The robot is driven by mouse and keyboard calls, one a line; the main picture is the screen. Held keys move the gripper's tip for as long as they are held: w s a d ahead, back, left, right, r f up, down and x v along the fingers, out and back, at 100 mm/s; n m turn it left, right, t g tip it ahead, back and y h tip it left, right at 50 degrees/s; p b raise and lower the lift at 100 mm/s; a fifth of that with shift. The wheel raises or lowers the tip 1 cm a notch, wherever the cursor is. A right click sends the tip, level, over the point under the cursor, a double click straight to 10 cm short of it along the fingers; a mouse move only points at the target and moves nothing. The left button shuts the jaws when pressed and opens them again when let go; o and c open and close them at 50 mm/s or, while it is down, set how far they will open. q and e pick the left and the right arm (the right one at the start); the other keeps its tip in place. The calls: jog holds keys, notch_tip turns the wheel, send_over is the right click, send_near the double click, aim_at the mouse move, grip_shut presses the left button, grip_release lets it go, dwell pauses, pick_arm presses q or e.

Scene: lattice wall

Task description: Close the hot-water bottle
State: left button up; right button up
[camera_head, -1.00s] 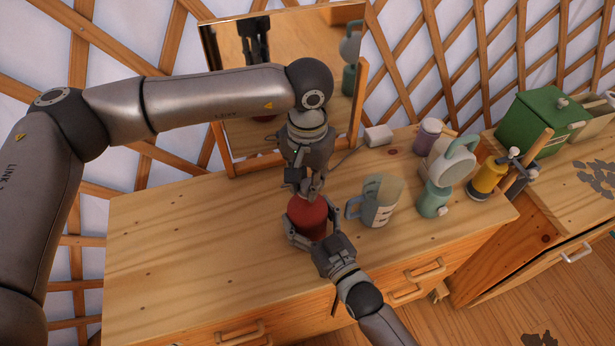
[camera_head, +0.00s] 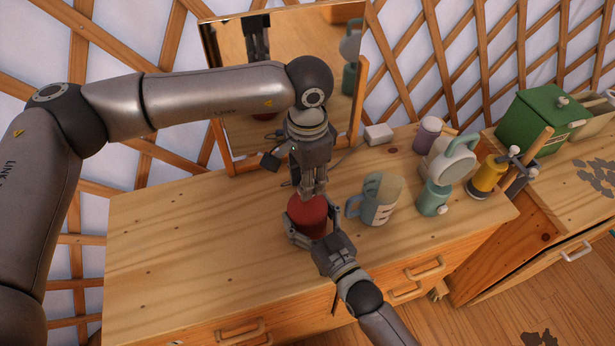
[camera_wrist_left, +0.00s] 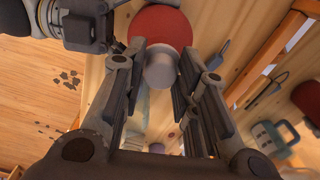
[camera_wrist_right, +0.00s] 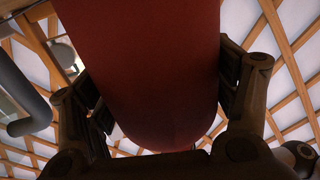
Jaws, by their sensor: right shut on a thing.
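The red hot-water bottle (camera_head: 308,212) stands on the wooden cabinet top, below the mirror. My right gripper (camera_head: 314,228) is shut around its side; the right wrist view shows the red body (camera_wrist_right: 145,70) between the fingers. My left gripper (camera_head: 313,192) points down just above the bottle. In the left wrist view a grey cylindrical cap (camera_wrist_left: 160,70) sits at the middle of the red top (camera_wrist_left: 160,26). The left fingers stand on either side of the cap, seemingly with narrow gaps. The cap is hidden by the left gripper in the head view.
A mug-like jug (camera_head: 381,203) stands close to the right of the bottle. A teal and white appliance (camera_head: 436,190), a purple jar (camera_head: 428,137) and a yellow grinder (camera_head: 487,178) stand further right. The mirror (camera_head: 235,100) is behind. The left cabinet top (camera_head: 180,255) is clear.

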pick_arm(q)
jog(key=shift+o, duration=1.1)
jog(key=shift+r, duration=2.25)
jog(key=shift+o, duration=1)
